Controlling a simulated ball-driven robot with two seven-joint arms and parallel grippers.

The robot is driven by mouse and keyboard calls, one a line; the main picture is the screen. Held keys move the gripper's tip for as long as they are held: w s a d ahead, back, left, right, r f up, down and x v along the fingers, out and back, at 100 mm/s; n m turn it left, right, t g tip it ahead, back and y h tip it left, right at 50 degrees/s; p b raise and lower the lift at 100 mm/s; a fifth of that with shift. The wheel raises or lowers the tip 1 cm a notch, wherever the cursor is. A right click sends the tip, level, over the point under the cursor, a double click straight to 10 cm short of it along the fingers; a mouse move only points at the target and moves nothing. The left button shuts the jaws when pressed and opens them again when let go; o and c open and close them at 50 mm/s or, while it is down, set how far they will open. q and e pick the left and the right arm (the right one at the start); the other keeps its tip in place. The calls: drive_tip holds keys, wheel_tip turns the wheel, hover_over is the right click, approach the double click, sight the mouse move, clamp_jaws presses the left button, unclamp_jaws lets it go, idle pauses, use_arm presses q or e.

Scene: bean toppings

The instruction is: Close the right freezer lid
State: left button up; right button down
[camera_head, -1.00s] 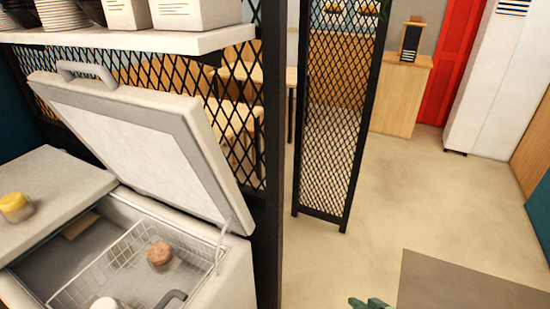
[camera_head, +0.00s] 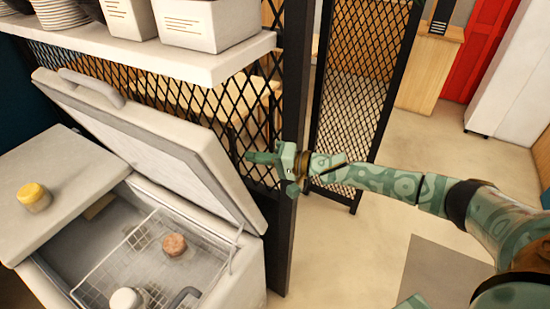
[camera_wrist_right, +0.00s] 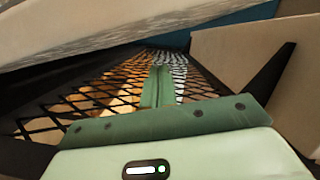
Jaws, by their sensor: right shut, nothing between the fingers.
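The right freezer lid (camera_head: 150,145) stands open, tilted back over the white chest freezer (camera_head: 235,285), with its grey handle (camera_head: 90,85) at the upper left. The open compartment below it shows a wire basket (camera_head: 140,240). My right gripper (camera_head: 250,157) is shut and empty, just right of the lid's upper right part, in front of the black mesh. I cannot tell whether it touches the lid. In the right wrist view the green closed fingers (camera_wrist_right: 158,88) point towards the mesh, between pale surfaces. My left gripper is not in view.
A brown round item (camera_head: 174,245) and a white-topped one (camera_head: 125,299) are in the basket. A shelf (camera_head: 170,62) with white bins hangs above the lid. A mesh partition (camera_head: 350,110) stands behind my arm.

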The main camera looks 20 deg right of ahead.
drive_tip(key=a, duration=0.1)
drive_tip(key=s+a, duration=0.1)
drive_tip(key=a+f+p, duration=0.1)
drive_tip(key=a, duration=0.1)
drive_tip(key=shift+s, duration=0.35)
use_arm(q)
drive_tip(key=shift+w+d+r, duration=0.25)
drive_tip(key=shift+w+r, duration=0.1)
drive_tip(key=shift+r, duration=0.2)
use_arm(e)
drive_tip(key=shift+w+f, duration=0.1)
drive_tip(key=shift+f, duration=0.05)
